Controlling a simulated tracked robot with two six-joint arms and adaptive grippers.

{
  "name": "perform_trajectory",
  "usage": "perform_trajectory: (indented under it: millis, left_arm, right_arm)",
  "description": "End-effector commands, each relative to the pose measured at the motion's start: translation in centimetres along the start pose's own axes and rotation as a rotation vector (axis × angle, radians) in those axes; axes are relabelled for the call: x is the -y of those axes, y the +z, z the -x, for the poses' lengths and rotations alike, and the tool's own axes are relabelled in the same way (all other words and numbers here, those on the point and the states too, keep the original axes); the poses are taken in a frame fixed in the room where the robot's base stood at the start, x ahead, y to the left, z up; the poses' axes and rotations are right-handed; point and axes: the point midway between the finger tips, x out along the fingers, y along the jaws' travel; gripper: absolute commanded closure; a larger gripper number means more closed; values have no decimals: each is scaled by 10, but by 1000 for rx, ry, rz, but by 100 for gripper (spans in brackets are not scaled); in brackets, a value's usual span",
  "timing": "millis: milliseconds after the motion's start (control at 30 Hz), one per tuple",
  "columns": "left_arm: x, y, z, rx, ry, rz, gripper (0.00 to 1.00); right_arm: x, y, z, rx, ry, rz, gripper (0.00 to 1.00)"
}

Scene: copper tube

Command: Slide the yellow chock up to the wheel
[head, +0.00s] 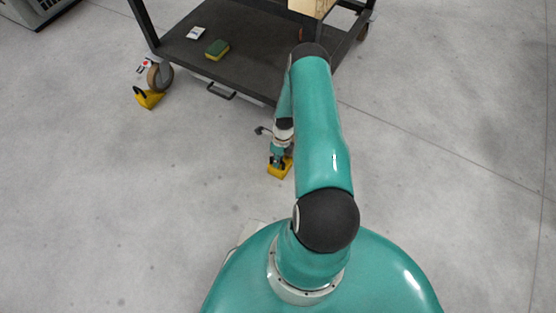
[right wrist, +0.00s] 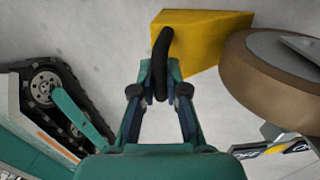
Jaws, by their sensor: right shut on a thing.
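A yellow chock (head: 279,171) lies on the floor near the cart's front edge. It also shows in the right wrist view (right wrist: 205,38), with a black loop handle (right wrist: 161,62). My right gripper (head: 279,160) is shut on this handle; its fingers (right wrist: 160,92) sit either side of it. A brown-rimmed wheel (right wrist: 250,98) is just right of the chock in the right wrist view. Their edges meet in the picture, but I cannot tell whether they touch. My right arm hides this wheel in the head view. My left gripper is not in view.
The dark cart (head: 262,66) carries a green and yellow sponge (head: 217,49) and a white card (head: 196,33). A second yellow chock (head: 150,99) lies against or close to the cart's left wheel (head: 160,77).

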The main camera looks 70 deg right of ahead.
Motion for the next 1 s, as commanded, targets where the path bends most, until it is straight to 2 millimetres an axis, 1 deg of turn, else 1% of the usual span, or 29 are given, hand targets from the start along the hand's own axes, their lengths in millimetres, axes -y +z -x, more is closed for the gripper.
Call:
perform_trajectory:
  millis: [133, 167, 300, 600, 733, 867, 1000]
  left_arm:
    - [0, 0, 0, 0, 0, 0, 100]
    - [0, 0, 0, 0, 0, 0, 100]
    - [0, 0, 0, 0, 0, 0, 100]
    - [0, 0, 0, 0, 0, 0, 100]
    - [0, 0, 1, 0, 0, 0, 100]
    - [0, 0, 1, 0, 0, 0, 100]
    - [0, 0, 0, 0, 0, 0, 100]
  right_arm:
    - [0, 0, 0, 0, 0, 0, 100]
    - [0, 0, 0, 0, 0, 0, 82]
    - [0, 0, 0, 0, 0, 0, 59]
    - [0, 0, 1, 0, 0, 0, 58]
    - [1, 0, 7, 1, -1, 0, 58]
    - [1, 0, 24, 1, -2, 0, 58]
    - [1, 1, 52, 2, -3, 1, 58]
